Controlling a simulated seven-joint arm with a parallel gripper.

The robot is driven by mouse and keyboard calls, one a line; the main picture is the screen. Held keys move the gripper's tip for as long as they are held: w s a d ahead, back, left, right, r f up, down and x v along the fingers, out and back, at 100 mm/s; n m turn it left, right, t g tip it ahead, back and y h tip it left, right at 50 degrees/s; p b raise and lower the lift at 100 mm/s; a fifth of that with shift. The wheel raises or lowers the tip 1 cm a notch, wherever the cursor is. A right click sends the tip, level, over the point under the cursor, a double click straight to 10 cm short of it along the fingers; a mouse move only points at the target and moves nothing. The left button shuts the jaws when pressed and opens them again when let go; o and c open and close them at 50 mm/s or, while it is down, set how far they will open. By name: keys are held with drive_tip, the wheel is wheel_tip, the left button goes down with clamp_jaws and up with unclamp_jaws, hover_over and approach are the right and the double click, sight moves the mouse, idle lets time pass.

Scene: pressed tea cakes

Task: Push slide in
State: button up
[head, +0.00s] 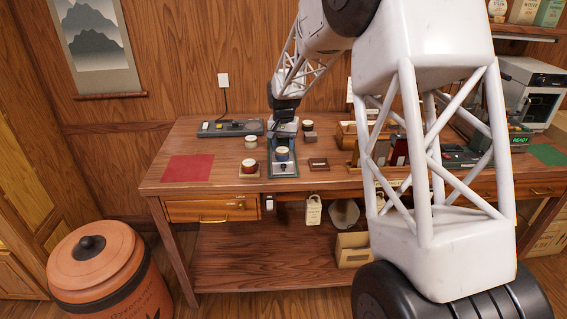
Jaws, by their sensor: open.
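A narrow dark-framed fixture with a pale grey bed, which looks like the slide (283,169), lies lengthwise on the table, left of its middle. A round cake or cup with a pale top (282,151) sits on it, and a small dark knob is at its near end. My gripper (285,122) points down over the far end of this fixture. Its jaws are open; the fingertips are too small to see clearly. I cannot tell whether they touch the fixture. Part of the fixture's far end is hidden behind my gripper.
A red mat (187,169) lies at the left. A grey control panel (230,128) is behind. Round pieces stand on the left (249,166) and right (308,127), with a small brown tray (318,164). My arm hides much of the right side.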

sight(284, 165)
drive_tip(key=shift+f, duration=0.1)
drive_tip(key=shift+f, duration=3.8)
clamp_jaws()
